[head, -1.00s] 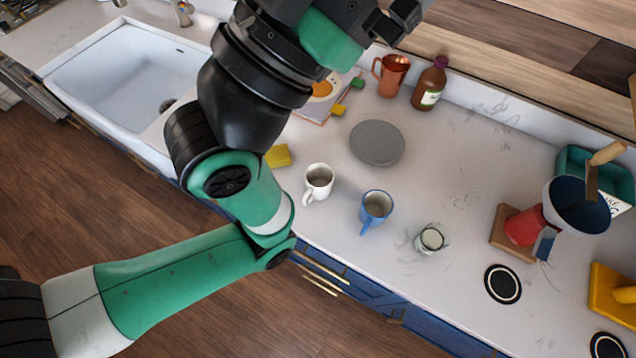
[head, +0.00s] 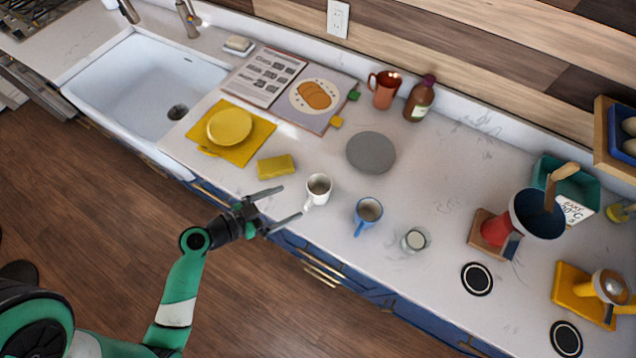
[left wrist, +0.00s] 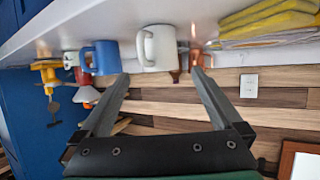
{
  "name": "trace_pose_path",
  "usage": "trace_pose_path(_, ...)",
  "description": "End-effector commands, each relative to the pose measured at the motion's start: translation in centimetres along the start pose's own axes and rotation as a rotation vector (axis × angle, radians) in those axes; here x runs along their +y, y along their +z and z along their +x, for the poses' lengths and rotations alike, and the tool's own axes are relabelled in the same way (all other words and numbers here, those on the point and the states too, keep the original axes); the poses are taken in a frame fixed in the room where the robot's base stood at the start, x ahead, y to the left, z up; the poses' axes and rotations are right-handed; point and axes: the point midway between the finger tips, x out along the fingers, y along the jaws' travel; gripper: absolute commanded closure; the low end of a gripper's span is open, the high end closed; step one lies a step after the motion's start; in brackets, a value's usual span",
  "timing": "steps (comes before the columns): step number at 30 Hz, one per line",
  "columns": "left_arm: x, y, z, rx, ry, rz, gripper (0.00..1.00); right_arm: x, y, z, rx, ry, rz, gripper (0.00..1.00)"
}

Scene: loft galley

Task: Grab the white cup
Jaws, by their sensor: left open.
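The white cup (head: 318,189) stands upright on the counter near its front edge, its handle toward the front. It also shows in the left wrist view (left wrist: 161,48), which is upside down. My left gripper (head: 291,202) is open and empty just left of the cup, its two fingers pointing toward it. In the left wrist view the open fingers (left wrist: 160,76) point at the cup with a gap before it. My right gripper is out of view.
A blue mug (head: 368,211) stands close to the right of the white cup. A yellow sponge (head: 277,167) lies to its left, and a grey plate (head: 371,153) lies behind. A glass (head: 415,240) stands farther right. The counter between these things is clear.

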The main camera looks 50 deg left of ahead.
Motion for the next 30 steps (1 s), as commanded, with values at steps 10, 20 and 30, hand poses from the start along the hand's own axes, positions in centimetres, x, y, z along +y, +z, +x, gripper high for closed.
trace_pose_path(10, 0.2, 0.0, 4.8, 0.001, 0.008, 0.007, 0.0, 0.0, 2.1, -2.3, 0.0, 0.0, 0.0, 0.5)
trace_pose_path(20, 0.1, 0.0, 7.0, 0.001, 0.004, 0.005, 0.0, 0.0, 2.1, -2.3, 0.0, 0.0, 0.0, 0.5)
trace_pose_path(30, 0.1, 0.0, 11.7, 0.001, 0.003, 0.004, 0.0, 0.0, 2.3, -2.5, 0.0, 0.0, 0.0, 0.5)
